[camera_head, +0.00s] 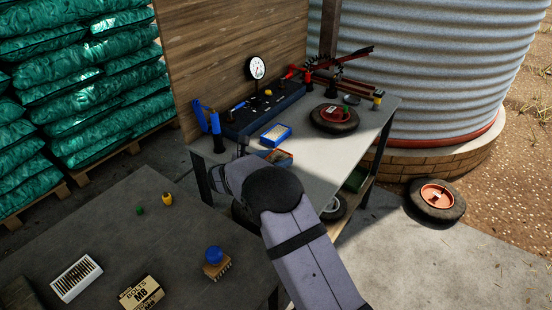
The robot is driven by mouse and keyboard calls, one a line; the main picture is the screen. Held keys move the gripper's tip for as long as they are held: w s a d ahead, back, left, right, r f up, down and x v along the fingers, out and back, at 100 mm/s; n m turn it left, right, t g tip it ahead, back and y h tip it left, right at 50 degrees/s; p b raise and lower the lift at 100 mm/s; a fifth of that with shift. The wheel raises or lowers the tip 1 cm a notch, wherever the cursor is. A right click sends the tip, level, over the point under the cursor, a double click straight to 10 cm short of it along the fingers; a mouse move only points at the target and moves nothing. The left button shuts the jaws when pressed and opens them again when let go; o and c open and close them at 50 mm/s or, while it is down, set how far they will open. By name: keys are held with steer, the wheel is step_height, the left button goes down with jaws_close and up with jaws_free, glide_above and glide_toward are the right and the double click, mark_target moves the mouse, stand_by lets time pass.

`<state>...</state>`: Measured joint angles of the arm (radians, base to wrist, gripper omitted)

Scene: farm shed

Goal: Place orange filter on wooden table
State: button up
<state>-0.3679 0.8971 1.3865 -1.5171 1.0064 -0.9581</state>
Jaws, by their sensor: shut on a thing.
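My gripper (242,150) is mostly hidden behind my own wrist, at the near left edge of a workbench (336,164) with a pale grey top. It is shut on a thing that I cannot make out. I cannot clearly pick out an orange filter. A small open box with orange-brown contents (280,157) lies on the bench just right of my wrist, partly covered by it. A darker grey table (130,225) stands in front at the lower left; I cannot tell whether either top is wood.
The dark table holds a white slotted box (76,278), a bolt carton (140,294), a blue-knobbed brush (215,260) and small green and yellow pieces. The bench holds a blue-and-yellow box (276,135), a gauge (257,68) and a wheel (334,118). Another wheel (437,200) lies on the ground.

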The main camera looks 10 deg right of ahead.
mark_target(273, 162)
steer(key=shift+f+b, duration=0.4)
steer(key=shift+f, duration=0.15)
steer(key=o, duration=1.2)
steer(key=shift+o, duration=0.2)
steer(key=shift+v, duration=3.7)
